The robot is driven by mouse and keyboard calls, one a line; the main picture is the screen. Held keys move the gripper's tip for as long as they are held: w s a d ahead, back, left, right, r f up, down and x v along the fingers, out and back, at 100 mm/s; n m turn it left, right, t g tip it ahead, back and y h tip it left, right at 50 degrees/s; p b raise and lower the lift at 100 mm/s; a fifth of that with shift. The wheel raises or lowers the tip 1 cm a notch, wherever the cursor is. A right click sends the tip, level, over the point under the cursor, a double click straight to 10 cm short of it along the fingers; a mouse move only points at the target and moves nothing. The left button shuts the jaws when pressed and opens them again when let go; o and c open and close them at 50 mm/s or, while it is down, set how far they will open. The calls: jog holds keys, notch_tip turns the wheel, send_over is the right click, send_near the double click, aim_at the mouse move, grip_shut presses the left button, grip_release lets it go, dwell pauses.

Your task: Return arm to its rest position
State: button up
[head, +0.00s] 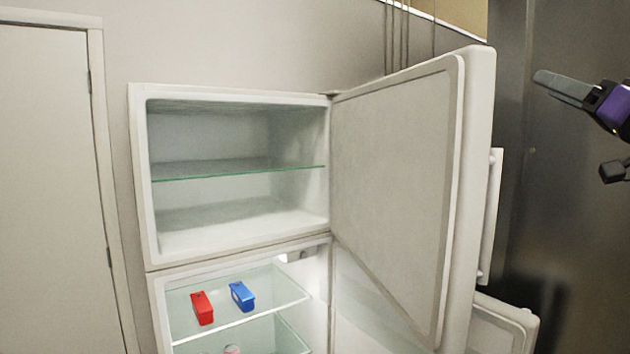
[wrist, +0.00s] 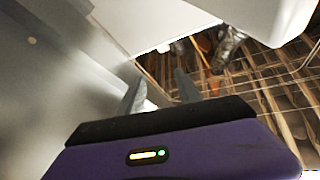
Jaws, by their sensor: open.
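My gripper (head: 566,88) is at the upper right of the head view, to the right of the open upper fridge door and in front of a dark metal panel. It holds nothing. In the wrist view its two fingers (wrist: 160,92) stand apart with a gap between them. The fridge (head: 140,180) stands with its upper door (head: 400,190) swung open. A red box (head: 202,307) and a blue box (head: 242,296) sit on the glass shelf of the lower compartment. My gripper is well away from both.
The upper compartment has a glass shelf (head: 240,171) and is empty. The door handle (head: 490,215) sticks out near my arm's side. The lower door (head: 500,325) is also open. A dark metal panel (head: 560,220) stands at the right. A closed pale door (head: 50,190) is at the left.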

notch_tip(320, 180, down, 23)
jog(key=d+m+t+h+b, duration=0.1)
jog(key=d+m+h, duration=0.1)
jog(key=m+h, duration=0.5)
jog(key=s+a+f+g+h+b, duration=0.1)
jog(key=s+a+f+h, duration=0.15)
jog(key=s+f, duration=0.45)
jog(key=s+a+f+h+b, duration=0.1)
jog(key=s+a+f+h, duration=0.15)
jog(key=f, duration=0.95)
jog(key=s+a+f+n+g+y+b, duration=0.1)
jog(key=s+a+f, duration=0.5)
jog(key=s, duration=0.8)
jog(key=s+a+f+n+g+y+b, duration=0.2)
jog(key=s+a+f, duration=0.4)
jog(key=s+f, duration=0.5)
jog(key=s+a+f+n+g+y+b, duration=0.1)
jog(key=s+a+f+n+g, duration=0.3)
jog(key=s+f, duration=0.5)
jog(key=s+a+b, duration=0.1)
jog(key=s+a, duration=0.1)
jog(key=s, duration=0.6)
jog(key=shift+f+y+b, duration=0.3)
jog(key=shift+f+y, duration=0.05)
jog(key=shift+y, duration=0.05)
